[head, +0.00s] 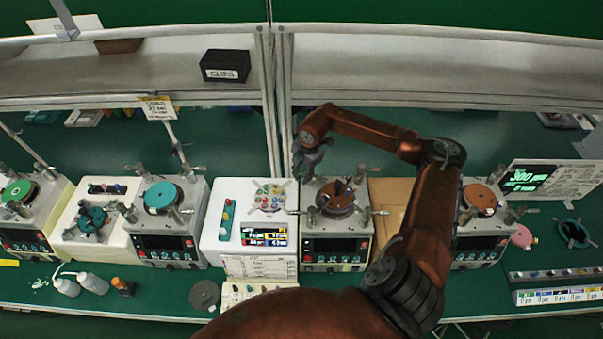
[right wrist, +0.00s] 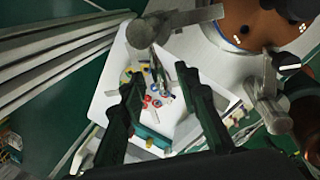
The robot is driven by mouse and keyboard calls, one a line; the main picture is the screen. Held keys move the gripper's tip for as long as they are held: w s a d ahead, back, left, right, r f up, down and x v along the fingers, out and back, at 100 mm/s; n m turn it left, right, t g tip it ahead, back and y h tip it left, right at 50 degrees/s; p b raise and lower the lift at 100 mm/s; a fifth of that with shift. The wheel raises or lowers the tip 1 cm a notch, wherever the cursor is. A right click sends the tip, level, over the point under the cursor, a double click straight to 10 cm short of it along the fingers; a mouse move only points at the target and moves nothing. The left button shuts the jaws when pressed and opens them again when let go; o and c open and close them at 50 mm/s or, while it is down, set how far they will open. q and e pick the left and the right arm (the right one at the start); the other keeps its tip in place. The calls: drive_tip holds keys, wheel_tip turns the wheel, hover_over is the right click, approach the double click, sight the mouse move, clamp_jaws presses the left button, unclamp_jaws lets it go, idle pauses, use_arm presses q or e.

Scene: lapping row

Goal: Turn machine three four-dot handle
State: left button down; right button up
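Machine three (head: 336,249) is the third unit from the left, with a brown disc (head: 336,198) on top and metal clamp handles around it. My right gripper (head: 308,160) hangs over its back left corner. In the right wrist view the disc (right wrist: 262,22) is at top right with small white dot marks near its rim; which handle the four dots belong to is hard to tell. One metal handle (right wrist: 190,18) lies beyond the fingertips, another (right wrist: 268,105) to the right. The right gripper's dark fingers (right wrist: 158,82) are apart, with no object clearly held. My left gripper is out of view.
Metal posts (head: 279,110) and a shelf rail stand close behind. Other machines with teal (head: 163,197) and orange (head: 480,198) discs flank it.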

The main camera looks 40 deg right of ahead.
clamp_jaws()
idle(0.6)
